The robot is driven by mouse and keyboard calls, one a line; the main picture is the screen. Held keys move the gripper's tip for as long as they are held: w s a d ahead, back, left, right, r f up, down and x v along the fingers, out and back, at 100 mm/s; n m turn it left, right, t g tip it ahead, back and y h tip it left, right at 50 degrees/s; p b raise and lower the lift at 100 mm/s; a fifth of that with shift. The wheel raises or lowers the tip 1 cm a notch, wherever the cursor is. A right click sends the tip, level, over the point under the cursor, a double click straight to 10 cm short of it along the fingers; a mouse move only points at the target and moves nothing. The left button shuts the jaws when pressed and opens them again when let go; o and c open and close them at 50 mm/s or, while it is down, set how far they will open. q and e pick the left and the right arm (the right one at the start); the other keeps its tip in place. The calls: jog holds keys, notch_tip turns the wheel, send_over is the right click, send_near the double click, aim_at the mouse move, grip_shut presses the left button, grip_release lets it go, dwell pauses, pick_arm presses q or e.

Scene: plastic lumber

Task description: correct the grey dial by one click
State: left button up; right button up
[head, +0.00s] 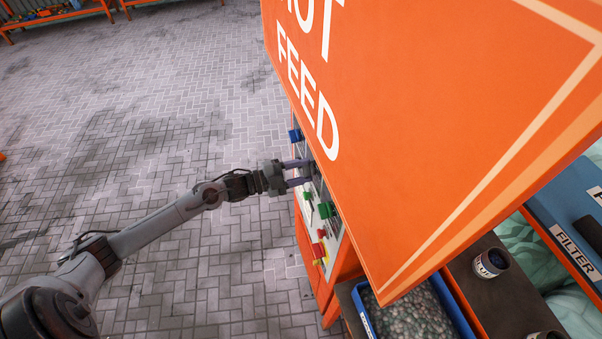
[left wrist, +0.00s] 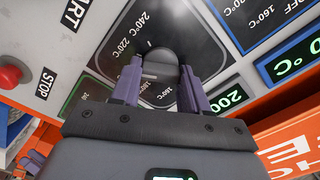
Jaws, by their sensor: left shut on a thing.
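The dark grey dial (left wrist: 160,58) sits on a black scale plate (left wrist: 118,40) printed with temperatures, including 220 °C and 240 °C at its upper left. A short pale mark shows near the dial's upper edge. My left gripper (left wrist: 161,70) is shut on the dial, one purple finger on each side. In the head view my left gripper (head: 306,173) reaches the control panel from the left, and the dial is hard to make out there. A green readout (left wrist: 228,98) right of the dial shows 200. My right gripper is not in view.
A red button (left wrist: 10,75) with a STOP label is left of the dial. Another dial plate (left wrist: 255,20) is at the upper right. A large orange FEED sign (head: 420,130) overhangs the panel. Green (head: 325,210) and red knobs are lower on the panel. The paved floor at left is clear.

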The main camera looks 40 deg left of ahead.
pick_arm(q)
jog(key=shift+m+b, duration=0.45)
jog(key=shift+m, duration=0.65)
jog(key=o, duration=1.1)
jog(key=shift+c, duration=0.2)
jog(key=v, duration=1)
jog(key=shift+s+a, duration=0.15)
jog(key=shift+s, duration=0.2)
jog(key=shift+f, duration=0.1)
